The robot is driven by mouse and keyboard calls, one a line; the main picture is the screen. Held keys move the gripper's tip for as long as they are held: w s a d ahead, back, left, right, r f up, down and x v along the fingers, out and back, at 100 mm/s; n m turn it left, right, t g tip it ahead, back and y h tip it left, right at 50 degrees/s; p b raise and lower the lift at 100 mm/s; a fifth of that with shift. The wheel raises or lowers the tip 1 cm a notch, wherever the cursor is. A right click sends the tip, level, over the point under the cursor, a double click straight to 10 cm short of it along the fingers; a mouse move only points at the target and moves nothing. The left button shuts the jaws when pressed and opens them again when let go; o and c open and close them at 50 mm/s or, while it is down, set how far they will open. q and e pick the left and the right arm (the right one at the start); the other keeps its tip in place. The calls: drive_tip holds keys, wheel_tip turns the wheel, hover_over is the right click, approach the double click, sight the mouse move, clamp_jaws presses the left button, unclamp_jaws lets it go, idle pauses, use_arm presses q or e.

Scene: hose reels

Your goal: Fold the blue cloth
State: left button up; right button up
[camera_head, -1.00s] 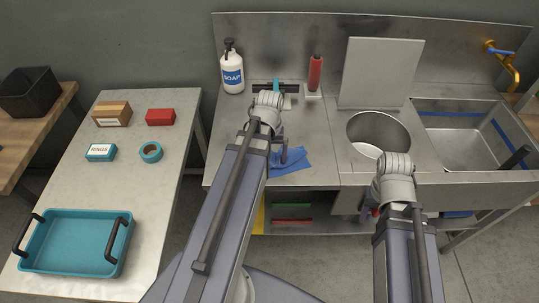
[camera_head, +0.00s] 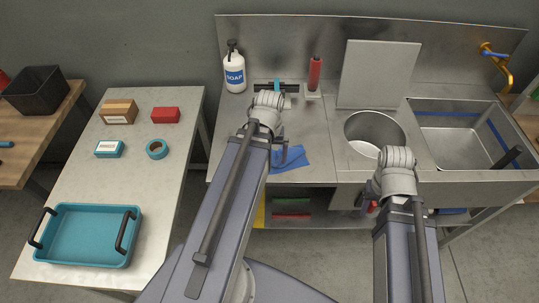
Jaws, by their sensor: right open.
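The blue cloth (camera_head: 291,159) lies near the front edge of the steel counter, left of the round basin. Its left part is hidden behind my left arm. Only a small grey part of my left gripper (camera_head: 279,154) shows at the cloth's left side; its fingers are mostly hidden, and I cannot tell whether it touches the cloth. My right gripper (camera_head: 367,202) is open, in front of the counter's front edge below the round basin, apart from the cloth. It is partly hidden by my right wrist.
A soap bottle (camera_head: 234,72) and a red bottle (camera_head: 314,73) stand at the counter's back. A grey board (camera_head: 378,74) leans behind the round basin (camera_head: 376,130). The sink (camera_head: 451,148) is at right. A side table at left holds a teal tray (camera_head: 88,236), boxes and tape.

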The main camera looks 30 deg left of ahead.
use_arm(q)
wheel_tip(320, 180, up, 4)
drive_tip(key=p, duration=0.3)
drive_tip(key=shift+r, duration=0.25)
drive_tip(key=s+d+m+y, duration=0.1)
drive_tip(key=d+m, duration=0.8)
drive_tip(key=d, duration=1.3)
drive_tip(key=shift+s+d, duration=0.2)
drive_tip(key=shift+s, duration=0.3)
